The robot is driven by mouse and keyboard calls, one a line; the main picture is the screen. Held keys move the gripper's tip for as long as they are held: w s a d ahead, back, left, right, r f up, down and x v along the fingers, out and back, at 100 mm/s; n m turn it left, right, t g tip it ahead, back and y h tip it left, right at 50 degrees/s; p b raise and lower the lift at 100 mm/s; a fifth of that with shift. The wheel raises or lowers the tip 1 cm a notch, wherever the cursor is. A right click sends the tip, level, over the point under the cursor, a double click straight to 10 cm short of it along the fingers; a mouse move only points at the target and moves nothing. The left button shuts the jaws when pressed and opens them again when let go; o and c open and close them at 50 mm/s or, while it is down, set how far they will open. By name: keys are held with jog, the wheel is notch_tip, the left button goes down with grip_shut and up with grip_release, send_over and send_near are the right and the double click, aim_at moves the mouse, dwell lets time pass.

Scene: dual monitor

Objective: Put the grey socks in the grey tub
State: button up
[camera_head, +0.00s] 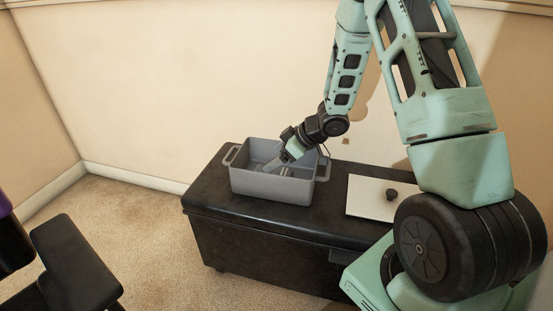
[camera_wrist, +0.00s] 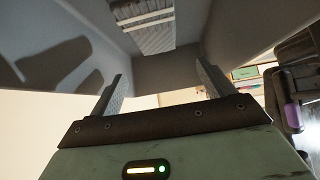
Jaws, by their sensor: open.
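The grey tub (camera_head: 270,188), a rectangular bin with side handles, stands on a black chest. My gripper (camera_head: 272,165) reaches down into it from the right, tilted, with its fingers inside the rim. In the wrist view the two fingers of my gripper (camera_wrist: 160,72) are spread apart with nothing between them. The tub's grey inner walls (camera_wrist: 75,50) surround them. A light grey ribbed piece (camera_wrist: 152,28), which looks like the grey socks, lies on the tub's floor beyond the fingertips, apart from them. In the head view the tub's contents are mostly hidden by my gripper and the front wall.
The black chest (camera_head: 260,222) stands against the beige wall. A dark chair-like object (camera_head: 75,262) is at the lower left. The carpet (camera_head: 150,235) between is clear.

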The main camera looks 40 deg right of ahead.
jog(key=p+v, duration=0.5)
jog(key=v, duration=0.7)
jog(key=w+a+r+h, duration=0.2)
jog(key=a, duration=0.3)
jog(key=w+a+r+h, duration=0.1)
jog(key=w+a+r, duration=0.15)
jog(key=a, duration=0.35)
jog(key=s+a+r+g+h, duration=0.1)
jog(key=s+a+r, duration=0.2)
jog(key=s+a, duration=0.35)
jog(key=s+a+r+g, duration=0.1)
jog(key=s+a+g, duration=0.2)
jog(key=s+a, duration=0.4)
jog(key=s+a+r+g+h, duration=0.1)
jog(key=s+a+g, duration=0.2)
jog(key=s+a, duration=0.4)
jog(key=s, duration=0.8)
jog(key=shift+r, duration=0.4)
jog(key=shift+s+a+r, duration=0.1)
